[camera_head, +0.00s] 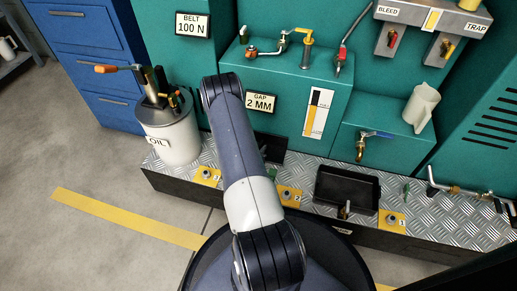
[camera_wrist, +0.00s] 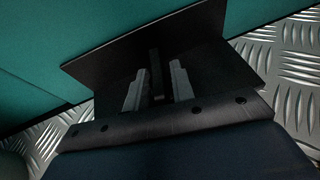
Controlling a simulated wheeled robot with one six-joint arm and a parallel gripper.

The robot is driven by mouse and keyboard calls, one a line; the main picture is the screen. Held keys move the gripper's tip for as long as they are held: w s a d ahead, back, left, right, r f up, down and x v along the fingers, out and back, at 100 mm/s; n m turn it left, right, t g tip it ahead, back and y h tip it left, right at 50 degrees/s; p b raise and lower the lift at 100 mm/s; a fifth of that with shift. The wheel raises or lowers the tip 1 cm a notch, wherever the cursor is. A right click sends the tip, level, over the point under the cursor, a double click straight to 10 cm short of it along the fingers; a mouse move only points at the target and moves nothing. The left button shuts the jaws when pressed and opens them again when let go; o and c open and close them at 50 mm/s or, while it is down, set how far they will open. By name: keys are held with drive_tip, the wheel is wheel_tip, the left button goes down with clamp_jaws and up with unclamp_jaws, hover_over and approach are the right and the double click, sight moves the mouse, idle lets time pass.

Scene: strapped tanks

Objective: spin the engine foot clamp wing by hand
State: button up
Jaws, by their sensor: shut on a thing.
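In the wrist view my gripper (camera_wrist: 157,90) has its two grey fingers on either side of a narrow dark upright piece (camera_wrist: 155,70). It is shut on this piece, whose shape fits a clamp wing, but it is too dark to be sure. A black angled plate (camera_wrist: 110,62) stands just behind the fingers, and a dark flat part lies to their right. In the head view my arm reaches towards the foot of the teal machine and hides the gripper and the clamp. A bit of the black plate (camera_head: 273,143) shows right of the arm.
A checker-plate ledge (camera_head: 318,165) carries yellow numbered plates with bolts (camera_head: 207,174) and a black tray (camera_head: 347,190). A white oil can (camera_head: 168,135) stands left of the arm. The teal machine (camera_head: 230,130) walls off the back.

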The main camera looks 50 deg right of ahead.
drive_tip(key=shift+s+d+n+t+y+b, duration=0.15)
drive_tip(key=shift+n+t+y+b, duration=0.55)
drive_tip(key=shift+n+t, duration=1)
drive_tip(key=o, duration=0.9)
drive_tip(key=p+v, duration=0.4)
drive_tip(key=v, duration=0.7)
drive_tip(key=shift+d, duration=0.1)
